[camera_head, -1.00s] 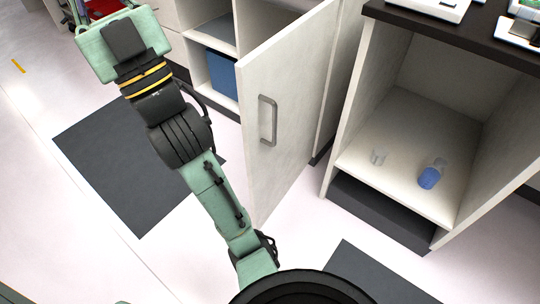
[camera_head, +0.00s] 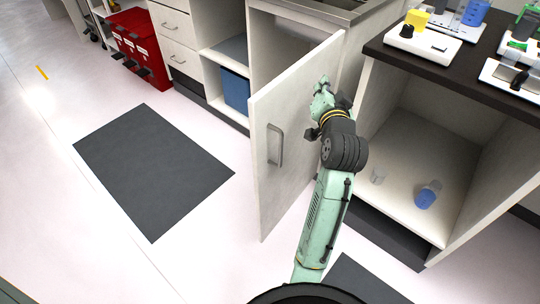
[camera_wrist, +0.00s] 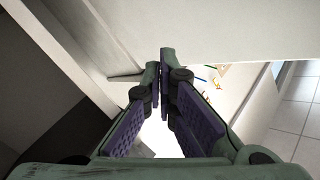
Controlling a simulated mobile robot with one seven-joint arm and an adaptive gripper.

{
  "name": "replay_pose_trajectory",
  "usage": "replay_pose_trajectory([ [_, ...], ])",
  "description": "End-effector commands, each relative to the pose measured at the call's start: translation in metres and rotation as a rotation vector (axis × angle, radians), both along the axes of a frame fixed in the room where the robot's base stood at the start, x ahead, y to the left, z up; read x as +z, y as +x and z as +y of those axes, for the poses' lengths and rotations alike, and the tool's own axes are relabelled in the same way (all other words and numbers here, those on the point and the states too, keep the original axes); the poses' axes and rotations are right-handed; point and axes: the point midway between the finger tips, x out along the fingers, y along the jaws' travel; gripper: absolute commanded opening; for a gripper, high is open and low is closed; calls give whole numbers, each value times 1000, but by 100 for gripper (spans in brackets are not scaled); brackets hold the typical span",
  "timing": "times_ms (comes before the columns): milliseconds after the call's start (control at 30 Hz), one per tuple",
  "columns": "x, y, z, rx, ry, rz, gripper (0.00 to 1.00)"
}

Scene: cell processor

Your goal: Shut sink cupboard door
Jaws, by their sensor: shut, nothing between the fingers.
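The sink cupboard door (camera_head: 290,180) stands wide open in the head view, a pale panel with its handle face towards me. Its grey bar handle (camera_head: 274,145) is near the left, free edge. Behind the door's top edge is the opening of the sink cupboard (camera_head: 283,48), under the sink (camera_head: 320,8). My gripper (camera_head: 322,84) is on the handle side of the door, close to its upper right part. I cannot tell whether it touches the door. In the wrist view my gripper (camera_wrist: 165,66) is shut and empty, its fingertips before a pale panel.
An open cupboard (camera_head: 440,145) with a blue-filled container (camera_head: 426,195) is right of my arm, under a dark worktop (camera_head: 450,50). A red cabinet (camera_head: 139,48) is at the back left. Floor left of the door is clear, with a dark mat (camera_head: 150,165).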

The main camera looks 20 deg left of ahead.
Motion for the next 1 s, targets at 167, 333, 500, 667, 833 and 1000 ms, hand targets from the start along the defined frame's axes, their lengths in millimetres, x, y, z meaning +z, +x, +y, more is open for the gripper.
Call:
replay_pose_trajectory([
  [167,-79,-20,4,109,479,423,0],
  [333,-141,-74,0,181,1044,969,0],
  [500,-159,-138,-20,217,1482,1473,0],
  [667,-157,-177,-41,238,1681,1762,0],
  [833,-154,-188,-45,247,1737,1858,0],
  [1000,-154,-183,-23,248,1734,1864,0],
])
